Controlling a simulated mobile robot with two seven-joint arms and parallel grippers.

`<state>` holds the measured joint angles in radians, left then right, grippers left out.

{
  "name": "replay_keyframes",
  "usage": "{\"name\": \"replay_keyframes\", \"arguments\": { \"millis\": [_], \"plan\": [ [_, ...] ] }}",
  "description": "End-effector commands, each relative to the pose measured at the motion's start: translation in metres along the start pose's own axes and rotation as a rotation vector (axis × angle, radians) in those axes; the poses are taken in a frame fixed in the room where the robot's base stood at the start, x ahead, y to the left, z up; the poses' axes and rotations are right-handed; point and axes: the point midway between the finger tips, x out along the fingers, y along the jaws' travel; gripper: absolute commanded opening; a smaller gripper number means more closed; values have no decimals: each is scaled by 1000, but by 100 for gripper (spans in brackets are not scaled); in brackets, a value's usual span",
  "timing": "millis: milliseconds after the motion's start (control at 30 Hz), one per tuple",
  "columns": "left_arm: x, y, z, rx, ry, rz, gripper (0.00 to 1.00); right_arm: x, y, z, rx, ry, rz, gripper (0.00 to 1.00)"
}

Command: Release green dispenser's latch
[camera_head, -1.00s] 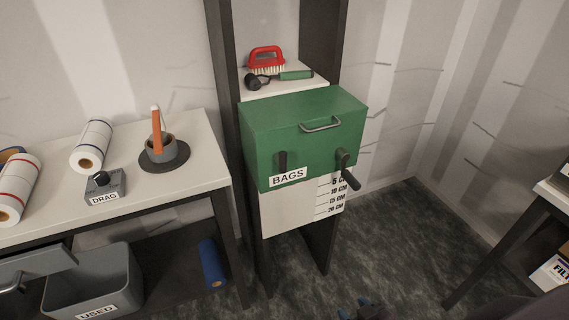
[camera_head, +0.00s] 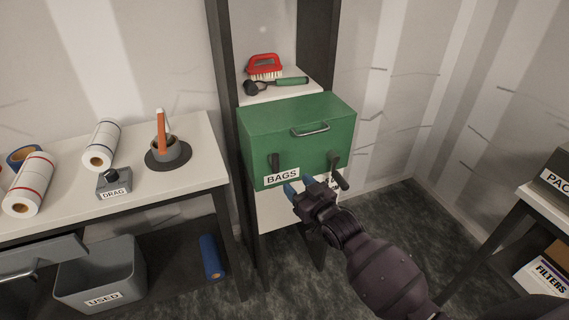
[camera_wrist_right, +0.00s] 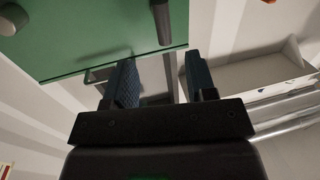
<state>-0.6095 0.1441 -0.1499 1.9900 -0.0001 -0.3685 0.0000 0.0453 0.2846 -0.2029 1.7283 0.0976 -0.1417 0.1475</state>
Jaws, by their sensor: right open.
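The green dispenser (camera_head: 300,145) is mounted in the dark frame and has a BAGS label on its front. My right gripper (camera_head: 300,188) is open and empty, in front of the dispenser's lower edge, just right of the label. In the right wrist view, the open fingers (camera_wrist_right: 161,85) point toward the green dispenser (camera_wrist_right: 95,35). A dark bar (camera_wrist_right: 162,22) on it lies beyond the gap, apart from both fingers. My left gripper is out of view.
A metal handle (camera_head: 310,131) sticks out of the dispenser's upper front. A red brush (camera_head: 264,66) and a green-handled tool (camera_head: 285,83) lie on the shelf above. Another table stands at right.

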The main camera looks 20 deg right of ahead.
Motion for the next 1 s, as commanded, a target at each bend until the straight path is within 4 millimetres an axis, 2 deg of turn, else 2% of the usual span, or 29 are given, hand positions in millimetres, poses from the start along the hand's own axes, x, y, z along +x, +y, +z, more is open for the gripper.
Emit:
{"name": "replay_keyframes", "arguments": {
  "millis": [167, 267, 467, 700, 1000],
  "plan": [
    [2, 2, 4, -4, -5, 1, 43, 4, -1, -4, 39, 29, -5, 51],
    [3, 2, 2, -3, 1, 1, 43, 14, -1, -4, 39, 28, -5, 51],
    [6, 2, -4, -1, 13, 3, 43, 45, -2, -5, 39, 28, -4, 51],
    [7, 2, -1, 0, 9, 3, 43, 82, -2, -5, 39, 25, -4, 51],
    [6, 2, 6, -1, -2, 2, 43, 106, -2, -6, 39, 26, -4, 51]
  ]
}}
